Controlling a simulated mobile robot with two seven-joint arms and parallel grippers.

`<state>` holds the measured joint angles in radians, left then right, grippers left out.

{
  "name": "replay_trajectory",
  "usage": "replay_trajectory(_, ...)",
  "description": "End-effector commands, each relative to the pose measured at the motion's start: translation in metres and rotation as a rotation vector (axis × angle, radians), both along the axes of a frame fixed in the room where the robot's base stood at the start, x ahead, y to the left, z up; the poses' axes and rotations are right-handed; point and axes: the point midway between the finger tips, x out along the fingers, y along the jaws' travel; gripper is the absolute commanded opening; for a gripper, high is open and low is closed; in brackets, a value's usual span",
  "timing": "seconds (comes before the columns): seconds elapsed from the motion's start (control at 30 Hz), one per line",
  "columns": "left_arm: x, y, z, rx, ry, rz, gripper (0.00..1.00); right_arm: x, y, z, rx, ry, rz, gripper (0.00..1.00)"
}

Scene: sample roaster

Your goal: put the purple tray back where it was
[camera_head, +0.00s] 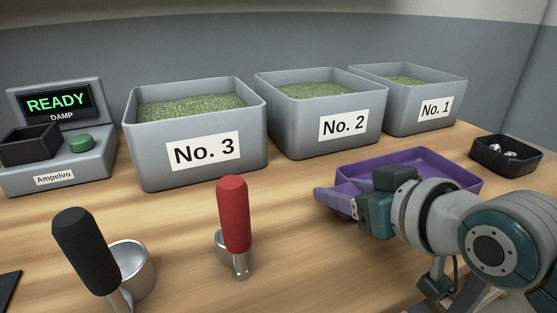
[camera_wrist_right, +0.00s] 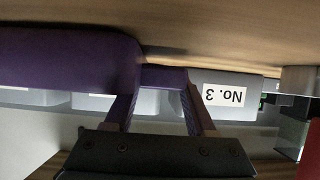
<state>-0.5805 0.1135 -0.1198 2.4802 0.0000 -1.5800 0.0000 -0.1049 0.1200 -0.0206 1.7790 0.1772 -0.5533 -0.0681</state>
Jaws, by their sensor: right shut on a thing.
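The purple tray (camera_head: 425,163) is a shallow open tray at the right of the table in the head view, in front of the bins No. 2 and No. 1. It looks empty, though my arm hides its near side. A narrow purple end sticks out at its left. My right gripper (camera_head: 350,203) is shut on this end. In the right wrist view, which is upside down, the fingers (camera_wrist_right: 160,100) close around a purple part beside the tray's wall (camera_wrist_right: 65,60). I cannot tell whether the tray touches the table. My left gripper is not in view.
Three grey bins of green beans, No. 3 (camera_head: 160,155), No. 2 (camera_head: 305,134) and No. 1 (camera_head: 400,116), stand behind. A black dish (camera_head: 500,165) is right of the tray. Red-handled (camera_head: 234,215) and black-handled (camera_head: 82,245) scoops and a meter (camera_head: 60,160) are left.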

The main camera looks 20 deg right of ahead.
Motion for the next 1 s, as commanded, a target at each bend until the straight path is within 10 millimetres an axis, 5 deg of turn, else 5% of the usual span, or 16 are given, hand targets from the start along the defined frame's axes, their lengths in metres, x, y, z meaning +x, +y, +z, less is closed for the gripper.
replay_trajectory(0.13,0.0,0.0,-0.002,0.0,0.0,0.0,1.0,0.0,0.0,-0.003,-0.001,0.0,0.0,0.0)
replay_trajectory(0.17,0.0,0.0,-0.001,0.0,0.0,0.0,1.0,0.0,0.0,-0.003,0.0,0.001,0.0,0.58)
replay_trajectory(0.4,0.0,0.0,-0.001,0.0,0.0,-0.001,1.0,0.0,0.0,-0.003,0.0,0.0,0.0,0.85)
replay_trajectory(0.73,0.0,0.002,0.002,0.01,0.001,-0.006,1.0,-0.001,0.0,0.003,0.0,0.0,0.0,0.86)
replay_trajectory(1.0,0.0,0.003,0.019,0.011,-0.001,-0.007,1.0,-0.046,-0.004,0.025,-0.001,0.004,-0.001,0.86)
